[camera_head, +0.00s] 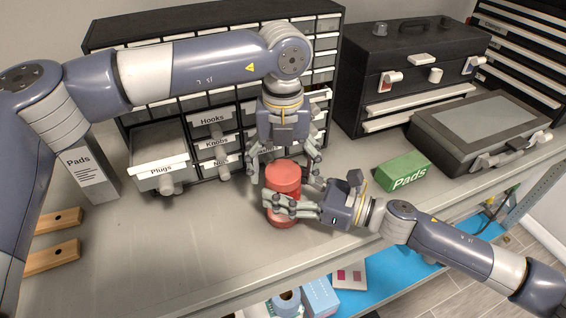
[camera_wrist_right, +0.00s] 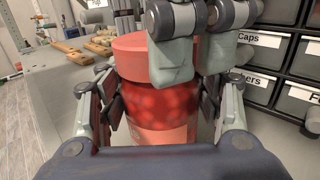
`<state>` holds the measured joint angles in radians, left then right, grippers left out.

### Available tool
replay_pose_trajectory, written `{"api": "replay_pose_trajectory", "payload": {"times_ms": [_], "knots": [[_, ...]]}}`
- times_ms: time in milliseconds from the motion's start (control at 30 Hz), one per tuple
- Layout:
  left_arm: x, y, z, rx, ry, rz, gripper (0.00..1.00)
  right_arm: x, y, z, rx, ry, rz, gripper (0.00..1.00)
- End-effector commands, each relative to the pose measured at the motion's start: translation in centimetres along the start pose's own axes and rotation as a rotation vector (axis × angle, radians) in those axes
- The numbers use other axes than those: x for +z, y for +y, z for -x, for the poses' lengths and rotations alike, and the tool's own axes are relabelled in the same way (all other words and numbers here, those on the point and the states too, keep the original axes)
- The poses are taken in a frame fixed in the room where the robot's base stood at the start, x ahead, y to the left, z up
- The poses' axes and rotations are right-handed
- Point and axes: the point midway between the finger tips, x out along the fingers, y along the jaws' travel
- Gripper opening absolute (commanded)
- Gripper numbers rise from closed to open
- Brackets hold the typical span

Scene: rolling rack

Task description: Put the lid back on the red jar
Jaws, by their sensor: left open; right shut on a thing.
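The red jar (camera_head: 279,212) stands upright on the grey bench in front of the drawer cabinet; it also shows in the right wrist view (camera_wrist_right: 155,103). The lighter red lid (camera_head: 283,175) rests on top of the jar, and shows in the right wrist view (camera_wrist_right: 133,62). I cannot tell whether it is seated fully. My left gripper (camera_head: 284,176) points down from above, open, with fingers on either side of the lid. My right gripper (camera_head: 276,207) comes in from the right and is shut around the jar's body. Fingers hide part of the jar and lid.
The Plugs drawer (camera_head: 160,167) stands pulled out of the cabinet at left. A green Pads box (camera_head: 403,171) lies to the right, before a black toolbox (camera_head: 410,70) and a flat dark case (camera_head: 480,130). Wooden blocks (camera_head: 52,257) lie at far left.

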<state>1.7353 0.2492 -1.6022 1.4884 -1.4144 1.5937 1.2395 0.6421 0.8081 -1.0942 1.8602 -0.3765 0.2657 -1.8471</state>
Motion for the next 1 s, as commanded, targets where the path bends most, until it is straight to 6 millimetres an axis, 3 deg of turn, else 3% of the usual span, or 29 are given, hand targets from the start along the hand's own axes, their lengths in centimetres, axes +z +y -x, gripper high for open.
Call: {"api": "replay_pose_trajectory", "payload": {"times_ms": [67, 200, 300, 567, 800, 1000], "knots": [[0.00, 0.01, 0.01, 0.000, 0.000, 0.000, 0.78, 0.15, 0.00, -0.03, 0.001, -0.002, 0.001, 0.00], [0.00, 0.01, 0.02, 0.000, 0.000, 0.000, 0.46, 0.14, 0.00, -0.03, 0.001, -0.002, 0.001, 0.00], [0.00, 0.01, 0.02, 0.000, 0.000, 0.000, 0.29, 0.16, 0.00, -0.03, 0.001, -0.002, 0.001, 0.00], [-0.03, 0.01, -0.03, 0.000, 0.002, -0.061, 0.29, 0.19, 0.00, -0.03, 0.001, -0.003, 0.001, 0.00], [-0.06, 0.06, -0.07, 0.002, 0.003, -0.379, 0.32, 0.23, 0.04, -0.03, 0.003, -0.004, 0.001, 0.00], [-0.06, 0.08, -0.07, 0.003, 0.002, -0.378, 0.31, 0.24, -0.01, -0.02, 0.001, -0.004, 0.002, 0.00]]}}
